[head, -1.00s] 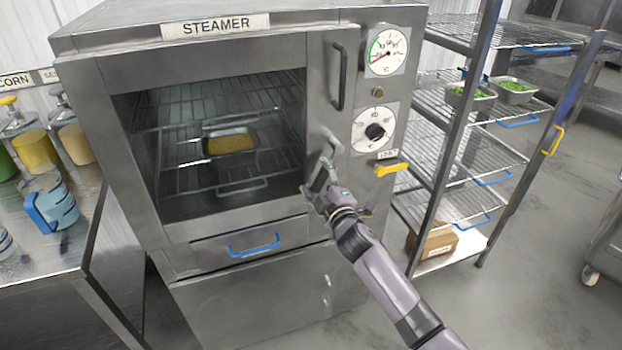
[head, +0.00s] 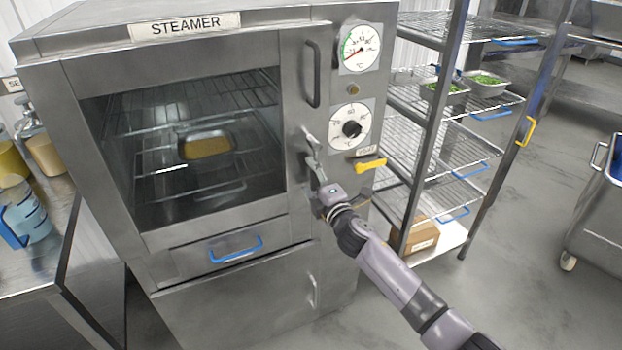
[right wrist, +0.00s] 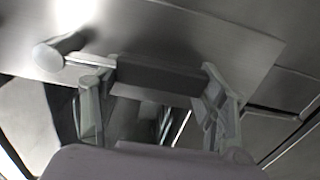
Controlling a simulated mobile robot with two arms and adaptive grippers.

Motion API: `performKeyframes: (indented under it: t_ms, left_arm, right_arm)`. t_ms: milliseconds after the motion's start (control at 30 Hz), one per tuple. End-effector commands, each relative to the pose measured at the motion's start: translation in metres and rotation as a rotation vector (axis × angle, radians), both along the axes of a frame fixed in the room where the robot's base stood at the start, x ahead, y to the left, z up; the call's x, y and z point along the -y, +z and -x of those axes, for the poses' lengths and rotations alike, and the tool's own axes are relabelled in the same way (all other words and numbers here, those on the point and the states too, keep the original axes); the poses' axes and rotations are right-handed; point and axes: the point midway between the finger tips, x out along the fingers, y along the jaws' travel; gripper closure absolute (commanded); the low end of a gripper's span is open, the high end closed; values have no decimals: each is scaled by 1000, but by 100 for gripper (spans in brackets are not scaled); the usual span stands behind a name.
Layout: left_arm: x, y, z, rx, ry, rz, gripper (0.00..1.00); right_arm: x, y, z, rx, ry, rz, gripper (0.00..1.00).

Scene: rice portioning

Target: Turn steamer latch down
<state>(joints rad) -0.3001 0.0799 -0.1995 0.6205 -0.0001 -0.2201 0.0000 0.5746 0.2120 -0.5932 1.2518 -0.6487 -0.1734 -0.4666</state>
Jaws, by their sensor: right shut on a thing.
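The steamer (head: 262,222) is a steel cabinet with its glass-fronted door closed. Its metal latch (head: 311,144) sits at the door's right edge, beside the lower dial, and slants downward and slightly right. My right gripper (head: 319,178) is at the latch's lower end, shut on it and partly covering it. In the right wrist view the fingers of my right gripper (right wrist: 155,90) stand either side of a dark bar of the latch (right wrist: 160,76), with a round metal knob (right wrist: 47,55) at its left. My left gripper is not in view.
A yellow handle (head: 370,165) sticks out just right of the latch. A vertical door handle (head: 313,75) is above. A pan of yellow food (head: 206,146) is inside the steamer. A wire rack (head: 440,140) stands right; a counter with jugs (head: 40,250) stands left.

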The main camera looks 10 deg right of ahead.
Motion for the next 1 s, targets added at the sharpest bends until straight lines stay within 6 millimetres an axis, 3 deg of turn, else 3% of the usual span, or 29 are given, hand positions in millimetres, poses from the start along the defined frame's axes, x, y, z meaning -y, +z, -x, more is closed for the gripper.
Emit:
performKeyframes:
  t_ms: [267, 300, 600, 1000]
  left_arm:
    - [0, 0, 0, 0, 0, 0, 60]
    - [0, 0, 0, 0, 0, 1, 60]
    - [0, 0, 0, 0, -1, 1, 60]
    - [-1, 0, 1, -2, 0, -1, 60]
  right_arm:
    - [2, 0, -1, 5, -3, 18, 84]
    - [2, 0, -1, 5, -3, 19, 31]
    - [1, 0, 0, 4, -2, 11, 12]
    - [3, 0, 4, 3, -2, 9, 12]
